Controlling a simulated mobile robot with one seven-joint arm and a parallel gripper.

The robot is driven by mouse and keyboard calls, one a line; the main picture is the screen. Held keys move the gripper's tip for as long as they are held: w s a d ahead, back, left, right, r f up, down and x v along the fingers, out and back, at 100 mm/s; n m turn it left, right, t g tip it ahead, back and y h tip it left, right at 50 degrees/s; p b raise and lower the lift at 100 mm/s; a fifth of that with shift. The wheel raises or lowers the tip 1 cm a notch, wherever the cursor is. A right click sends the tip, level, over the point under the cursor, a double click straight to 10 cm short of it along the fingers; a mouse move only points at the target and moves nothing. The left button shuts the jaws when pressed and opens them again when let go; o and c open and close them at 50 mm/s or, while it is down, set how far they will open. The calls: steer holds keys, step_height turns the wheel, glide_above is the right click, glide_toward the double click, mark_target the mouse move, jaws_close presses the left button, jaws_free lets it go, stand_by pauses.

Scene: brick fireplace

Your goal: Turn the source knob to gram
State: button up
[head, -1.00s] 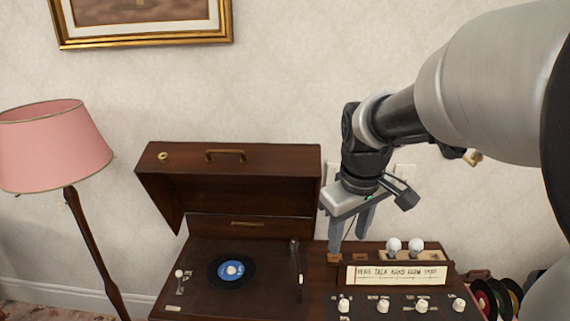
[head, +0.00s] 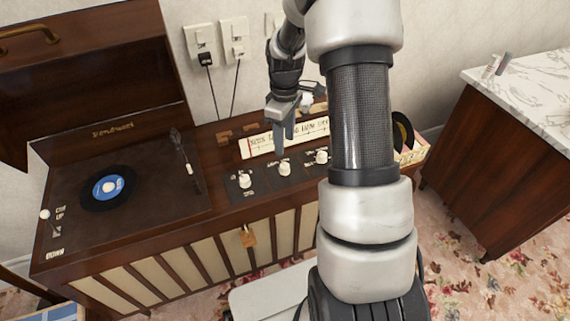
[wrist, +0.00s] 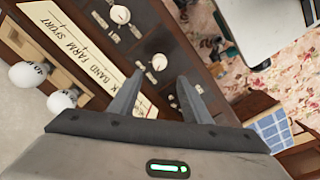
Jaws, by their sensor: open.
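White knobs sit in a row on the dark panel of the wooden record console. In the head view I see a left knob (head: 245,181), a middle knob (head: 285,169) and a right knob (head: 322,157); my arm may hide more. Their labels are too small to read, so I cannot tell which is the source knob. My gripper (head: 284,144) is open and empty, pointing down above the panel near the middle knob. In the wrist view a white knob (wrist: 159,62) shows between and just beyond the fingertips (wrist: 158,77); I see no contact.
A paper label strip (head: 262,145) lies behind the knobs, with white round pieces (wrist: 30,74) beyond it. The turntable record (head: 108,187) is at left under the raised lid (head: 85,75). A marble-topped cabinet (head: 535,85) stands at right. Patterned carpet (head: 480,275) shows in front.

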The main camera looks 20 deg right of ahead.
mark_target(285, 165)
step_height(285, 165, down, 11)
steer(key=shift+r+b, duration=0.1)
steer(key=shift+b, duration=0.7)
steer(key=c, duration=1)
steer(key=shift+c, duration=0.2)
